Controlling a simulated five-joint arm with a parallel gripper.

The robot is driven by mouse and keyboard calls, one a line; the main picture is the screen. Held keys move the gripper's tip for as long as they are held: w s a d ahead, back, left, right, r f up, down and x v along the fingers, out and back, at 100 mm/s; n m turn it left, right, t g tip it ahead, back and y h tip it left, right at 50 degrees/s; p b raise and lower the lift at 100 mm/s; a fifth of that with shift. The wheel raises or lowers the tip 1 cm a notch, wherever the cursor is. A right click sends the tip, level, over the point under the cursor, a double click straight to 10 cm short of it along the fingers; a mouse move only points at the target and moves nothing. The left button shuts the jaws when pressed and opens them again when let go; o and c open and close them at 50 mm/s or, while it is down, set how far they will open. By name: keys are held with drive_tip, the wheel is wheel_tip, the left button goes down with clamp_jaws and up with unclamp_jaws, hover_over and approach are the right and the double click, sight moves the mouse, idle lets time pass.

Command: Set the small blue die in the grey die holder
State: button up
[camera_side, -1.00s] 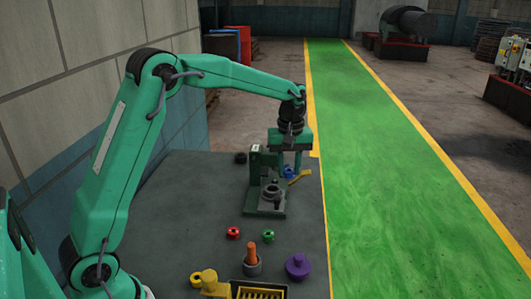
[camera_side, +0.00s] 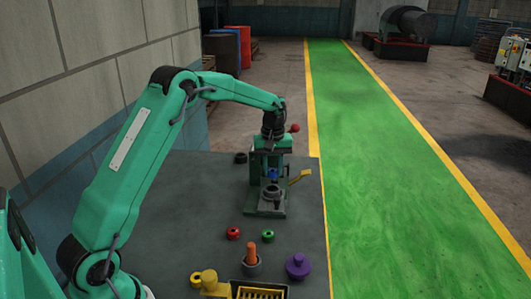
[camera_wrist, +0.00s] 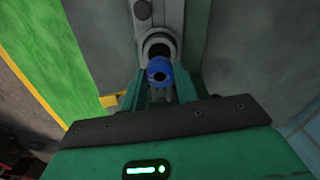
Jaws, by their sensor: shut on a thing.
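My gripper (camera_side: 272,170) is shut on the small blue die (camera_side: 272,175). The die hangs just above the grey die holder (camera_side: 271,191) on the base of the green press, with a small apparent gap. In the wrist view the blue die (camera_wrist: 159,74) shows a dark bore and sits between the fingers (camera_wrist: 158,88). The grey ring of the holder (camera_wrist: 158,43) shows just beyond the die, partly covered by it. I cannot tell whether the two are exactly in line.
The press has a yellow lever (camera_side: 301,175) at its right and a red knob (camera_side: 294,128) at its top. Red (camera_side: 233,233) and green (camera_side: 268,236) rings, an orange peg (camera_side: 252,252) and a purple knob-shaped part (camera_side: 298,266) stand nearer on the table. A black ring (camera_side: 240,157) lies left.

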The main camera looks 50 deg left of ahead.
sight(273, 170)
drive_tip(key=shift+f, duration=1.95)
drive_tip(key=shift+f, duration=0.6)
drive_tip(key=o, duration=1.1)
drive_tip(key=shift+c, duration=0.2)
drive_tip(key=shift+r, duration=0.1)
wheel_tip(273, 170, up, 12)
drive_tip(key=shift+r, duration=0.5)
